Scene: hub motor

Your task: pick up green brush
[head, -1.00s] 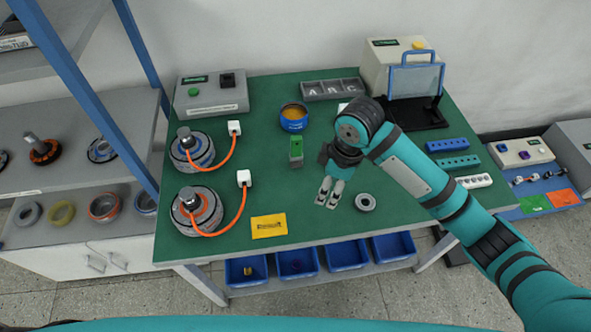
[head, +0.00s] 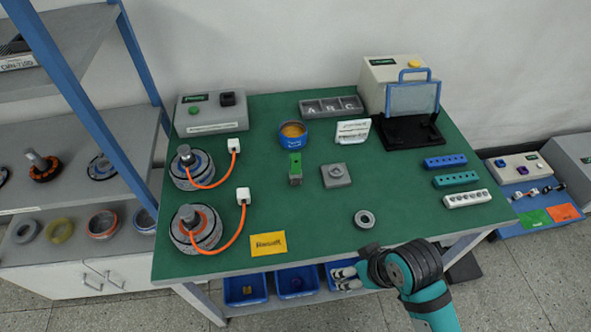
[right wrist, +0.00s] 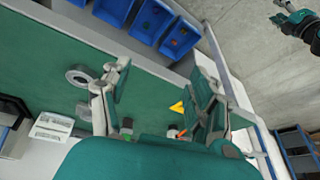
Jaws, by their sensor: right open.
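The green brush (head: 295,168) stands on the green workbench (head: 320,235), left of a grey square block. Its upper part is green and its lower part is grey. My right gripper (head: 346,278) is open and empty at the front edge of the bench, over the blue bins, to the right of and nearer than the brush. Its spread fingers show in the right wrist view (right wrist: 158,95), with nothing between them. A teal and black arm end, apparently my left gripper (right wrist: 290,20), shows small at the top right of the right wrist view; its jaws are unclear.
Two motors (head: 196,229) with orange cables stand left of the brush. A blue tin (head: 293,135) is behind it, a grey block (head: 336,175) beside it. A grey ring (head: 364,219) and yellow card (head: 268,245) lie in front. The front middle is mostly clear.

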